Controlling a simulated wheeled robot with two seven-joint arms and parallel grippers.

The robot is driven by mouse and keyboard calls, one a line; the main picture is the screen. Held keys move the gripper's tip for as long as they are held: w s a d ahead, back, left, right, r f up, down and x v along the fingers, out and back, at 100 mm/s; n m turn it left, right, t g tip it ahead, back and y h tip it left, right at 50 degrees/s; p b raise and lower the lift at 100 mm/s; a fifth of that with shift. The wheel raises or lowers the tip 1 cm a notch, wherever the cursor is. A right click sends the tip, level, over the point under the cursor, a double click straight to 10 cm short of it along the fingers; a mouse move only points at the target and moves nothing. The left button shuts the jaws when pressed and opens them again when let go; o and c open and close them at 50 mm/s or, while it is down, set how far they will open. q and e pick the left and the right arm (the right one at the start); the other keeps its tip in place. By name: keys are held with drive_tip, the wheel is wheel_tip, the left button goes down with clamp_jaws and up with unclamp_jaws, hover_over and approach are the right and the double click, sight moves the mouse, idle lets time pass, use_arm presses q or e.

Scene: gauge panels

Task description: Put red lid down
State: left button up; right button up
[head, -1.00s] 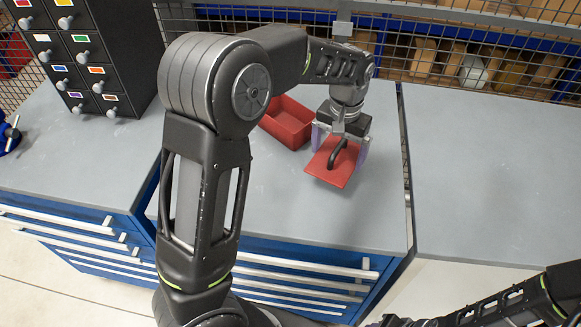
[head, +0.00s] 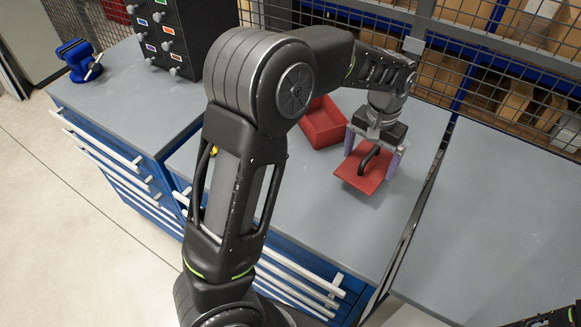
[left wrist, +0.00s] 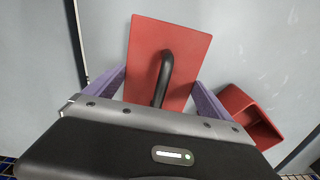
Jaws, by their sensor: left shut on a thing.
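The red lid (head: 358,179) is a flat square plate with a black arched handle (head: 369,160). My left gripper (head: 374,150) is above it, its purple fingers on either side, shut on the lid. In the left wrist view the lid (left wrist: 170,45) extends out from between the purple fingers (left wrist: 160,92). Whether the lid touches the worktop cannot be told. An open red box (head: 323,125) stands on the grey worktop just left of the lid; it also shows in the left wrist view (left wrist: 250,115).
The grey worktop (head: 310,200) is clear in front of the lid, and another worktop (head: 490,225) to the right is empty. A black drawer cabinet (head: 185,35) and a blue vise (head: 78,60) stand at the left. A wire mesh (head: 490,75) runs along the back.

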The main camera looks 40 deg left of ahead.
use_arm(q)
drive_tip(key=shift+s+a+r+m, duration=0.1)
drive_tip(key=shift+a+r+m, duration=0.05)
drive_tip(key=shift+a+m, duration=0.4)
use_arm(e)
drive_tip(key=shift+o, duration=1.4)
drive_tip(key=shift+f, duration=0.2)
drive_tip(key=o, duration=0.9)
drive_tip(key=f+b, duration=0.2)
drive_tip(key=b, duration=0.1)
drive_tip(key=shift+w+f, duration=0.2)
drive_tip(key=shift+f, duration=0.15)
drive_tip(key=shift+c, duration=0.2)
use_arm(q)
drive_tip(key=s+a+r+m+b, duration=0.1)
drive_tip(key=s+a+r+m, duration=0.2)
drive_tip(key=a+m, duration=0.5)
drive_tip(key=s+a+r+m+b, duration=0.2)
drive_tip(key=s+a+m, duration=0.4)
drive_tip(key=m, duration=1)
drive_tip(key=shift+a+r, duration=0.4)
drive_tip(key=shift+a, duration=0.45)
use_arm(e)
drive_tip(key=shift+w+a+f, duration=0.15)
drive_tip(key=shift+w+f, duration=0.05)
drive_tip(key=shift+f, duration=0.85)
use_arm(q)
drive_tip(key=shift+m, duration=0.25)
